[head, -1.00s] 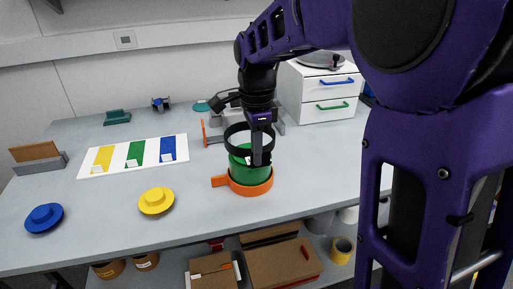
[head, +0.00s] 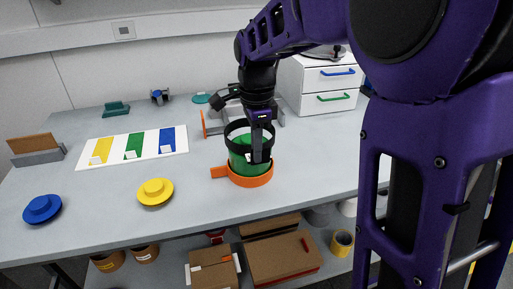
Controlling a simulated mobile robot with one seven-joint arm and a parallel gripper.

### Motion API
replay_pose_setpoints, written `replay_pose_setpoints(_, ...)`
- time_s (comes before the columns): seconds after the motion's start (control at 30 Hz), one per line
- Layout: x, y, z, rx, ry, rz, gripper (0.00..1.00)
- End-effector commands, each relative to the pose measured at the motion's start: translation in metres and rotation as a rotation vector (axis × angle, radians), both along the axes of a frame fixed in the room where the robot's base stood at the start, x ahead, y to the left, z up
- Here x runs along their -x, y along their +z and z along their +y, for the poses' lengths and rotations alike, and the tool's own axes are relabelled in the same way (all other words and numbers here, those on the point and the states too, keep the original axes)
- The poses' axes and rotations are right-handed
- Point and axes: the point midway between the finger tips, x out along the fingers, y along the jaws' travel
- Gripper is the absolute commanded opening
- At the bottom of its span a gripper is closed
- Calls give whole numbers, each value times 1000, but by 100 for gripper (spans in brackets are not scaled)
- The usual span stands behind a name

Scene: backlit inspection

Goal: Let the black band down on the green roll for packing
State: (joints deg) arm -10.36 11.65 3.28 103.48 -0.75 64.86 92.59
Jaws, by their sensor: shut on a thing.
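The green roll (head: 240,164) stands upright in an orange holder (head: 221,172) with a handle on its left, on the grey table. The black band (head: 229,131) is a ring, roughly level, around or just above the top of the roll; I cannot tell whether it touches the roll. My gripper (head: 258,150) points down at the right side of the roll and is shut on the band. Its fingers hide part of the roll and of the band's near right side.
A yellow disc (head: 155,191) and a blue disc (head: 42,208) lie to the left. A white board (head: 119,157) with yellow, green and blue stripes lies behind them. A white drawer unit (head: 325,84) stands at the back right. A lower shelf holds boxes (head: 282,256).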

Motion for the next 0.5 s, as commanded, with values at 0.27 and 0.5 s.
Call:
replay_pose_setpoints(0.27,0,-10,0,0,0,0,0)
replay_pose_setpoints(0.5,0,-17,0,0,0,1,0)
